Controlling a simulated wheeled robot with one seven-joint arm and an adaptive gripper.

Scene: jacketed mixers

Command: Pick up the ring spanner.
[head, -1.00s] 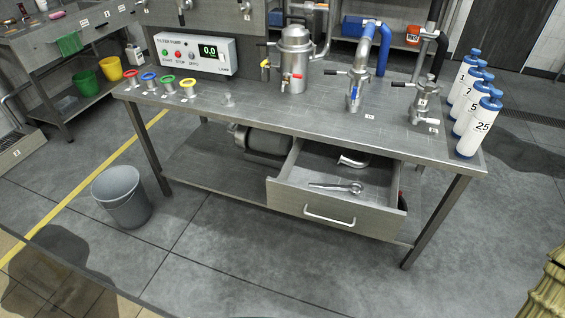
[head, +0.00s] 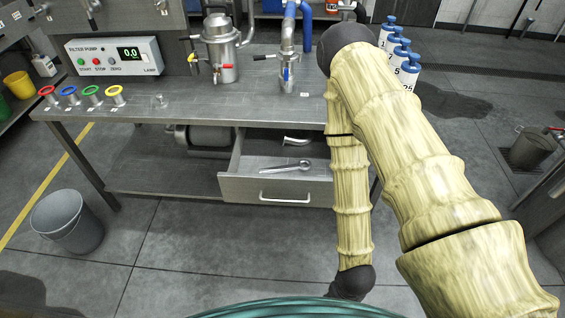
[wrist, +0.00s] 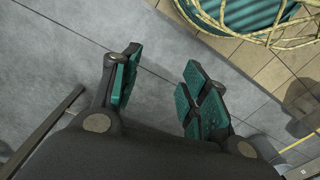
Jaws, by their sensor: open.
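The ring spanner (head: 293,167) is silver and lies flat in the open drawer (head: 262,187) under the steel bench, in the head view. Its ring end points right and its handle runs left. My gripper (wrist: 158,88) shows in the wrist view with its two green-padded fingers apart and nothing between them. It faces the grey floor. In the head view my arm hangs down in front of the bench's right side, and the fingers are not visible there. The spanner is not visible in the wrist view.
A curved metal pipe piece (head: 297,141) lies at the drawer's back. The steel bench top (head: 180,128) overhangs the drawer and carries the filter pump box (head: 115,59) and a metal vessel (head: 221,50). A grey bucket (head: 68,222) stands on the floor at left. Floor before the drawer is clear.

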